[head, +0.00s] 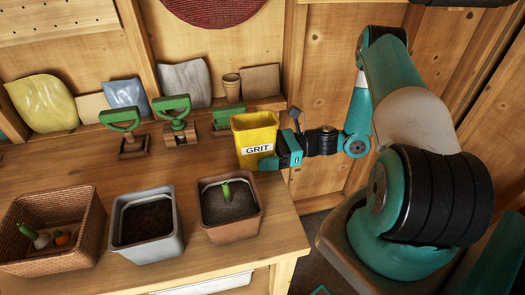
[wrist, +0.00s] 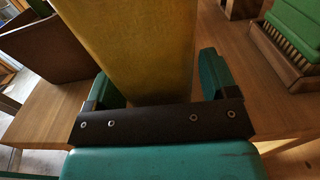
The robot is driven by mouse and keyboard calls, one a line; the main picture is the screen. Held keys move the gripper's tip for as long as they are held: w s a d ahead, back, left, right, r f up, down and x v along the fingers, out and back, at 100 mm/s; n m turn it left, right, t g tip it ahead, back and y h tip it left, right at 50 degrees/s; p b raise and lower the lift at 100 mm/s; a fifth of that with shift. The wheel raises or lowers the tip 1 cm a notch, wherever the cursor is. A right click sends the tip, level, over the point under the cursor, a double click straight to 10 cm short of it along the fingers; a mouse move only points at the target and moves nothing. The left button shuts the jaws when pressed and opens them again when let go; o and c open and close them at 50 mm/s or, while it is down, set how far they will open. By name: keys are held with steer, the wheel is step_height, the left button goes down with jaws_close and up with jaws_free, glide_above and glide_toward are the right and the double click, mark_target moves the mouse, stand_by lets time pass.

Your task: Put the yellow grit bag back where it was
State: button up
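The yellow grit bag (head: 252,132), labelled "GRIT", is near the right end of the wooden bench in the head view. My gripper (head: 268,162) is at its lower right side. In the wrist view the bag (wrist: 135,45) fills the space between the two teal fingers (wrist: 160,88), one along each side. The gripper is shut on the bag. The bag leans slightly in the head view. Its underside is hidden, so I cannot tell whether it touches the bench.
A terracotta pot with a sprout (head: 238,228), a grey pot of soil (head: 150,252) and a wicker basket (head: 85,235) stand along the front. Green-handled tools (head: 178,128) and a green brush (head: 222,124) stand behind. A back shelf holds a yellow sack (head: 42,102), a blue sack (head: 128,95) and a grey sack (head: 185,82).

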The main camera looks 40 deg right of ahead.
steer(key=shift+r, duration=0.3)
steer(key=p+v, duration=0.3)
steer(key=v, duration=0.9)
steer(key=shift+f, duration=0.15)
